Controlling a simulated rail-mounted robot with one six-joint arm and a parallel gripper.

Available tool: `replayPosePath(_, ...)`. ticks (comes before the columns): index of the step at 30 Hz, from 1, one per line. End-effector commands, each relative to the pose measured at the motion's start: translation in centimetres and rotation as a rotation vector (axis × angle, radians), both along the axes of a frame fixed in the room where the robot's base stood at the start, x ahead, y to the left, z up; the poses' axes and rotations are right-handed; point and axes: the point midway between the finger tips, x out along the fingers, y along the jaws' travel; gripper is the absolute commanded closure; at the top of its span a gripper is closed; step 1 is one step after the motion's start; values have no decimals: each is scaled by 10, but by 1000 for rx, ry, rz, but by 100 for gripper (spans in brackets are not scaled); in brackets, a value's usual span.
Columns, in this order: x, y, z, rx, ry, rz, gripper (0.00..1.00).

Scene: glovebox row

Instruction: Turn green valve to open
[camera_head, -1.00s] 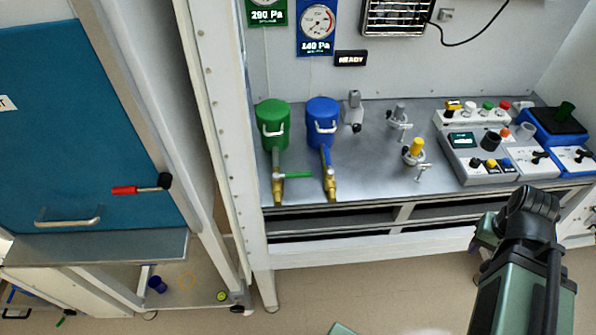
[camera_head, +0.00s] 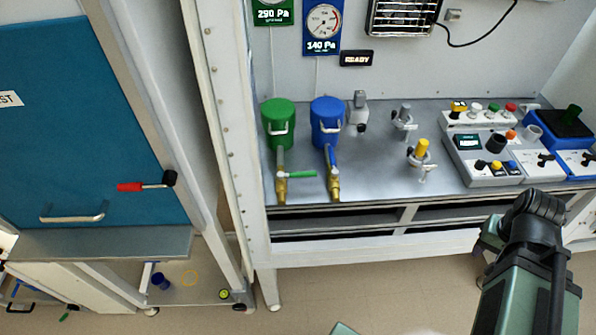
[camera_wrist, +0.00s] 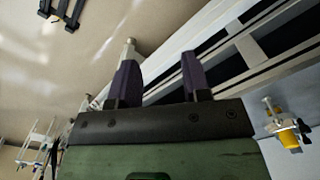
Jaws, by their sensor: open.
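The green valve has a green lever handle (camera_head: 296,174) on a brass body (camera_head: 282,190), below a green canister (camera_head: 279,124) on the metal worktop. Its handle points right, across the pipe. The blue valve (camera_head: 333,183) stands to its right, below a blue canister (camera_head: 327,122), with its handle in line with the pipe. My gripper (camera_wrist: 158,85) shows in the wrist view with two dark fingers apart and nothing between them. In the head view my arm is at the lower right, in front of the bench and well away from the green valve. The fingertips are hidden there.
A yellow-topped clamp fitting (camera_head: 421,150) and a grey one (camera_head: 404,115) stand mid-worktop. Control boxes (camera_head: 486,158) fill the right. A white frame post (camera_head: 222,120) stands left of the valves. The bench front edge (camera_head: 400,200) lies between my arm and the worktop.

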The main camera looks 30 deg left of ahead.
Motion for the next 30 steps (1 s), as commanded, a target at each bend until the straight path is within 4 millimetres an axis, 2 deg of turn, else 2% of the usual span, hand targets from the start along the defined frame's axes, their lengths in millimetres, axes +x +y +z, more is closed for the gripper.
replayPosePath(7, 0, 3, 2, 0, 0, 8, 59)
replayPosePath(10, 1, 29, 15, 0, 0, 71, 59)
replayPosePath(11, 3, 43, 21, 0, 0, 104, 59)
replayPosePath(14, 11, 111, 45, 25, -2, 253, 59)
replayPosePath(16, 13, 173, 62, 69, -12, 449, 59)
replayPosePath(17, 12, 201, 69, 93, -19, 557, 59)
replayPosePath(18, 8, 238, 78, 129, -33, 720, 59)
replayPosePath(21, -11, 330, 99, 231, -94, 1193, 59)
replayPosePath(22, -16, 351, 103, 258, -121, 1325, 59)
replayPosePath(24, -25, 388, 109, 311, -191, 1600, 59)
replayPosePath(25, -27, 398, 110, 328, -224, 1701, 59)
replayPosePath(27, -23, 409, 109, 350, -305, 1891, 59)
replayPosePath(30, -23, 414, 111, 352, -393, 2092, 59)
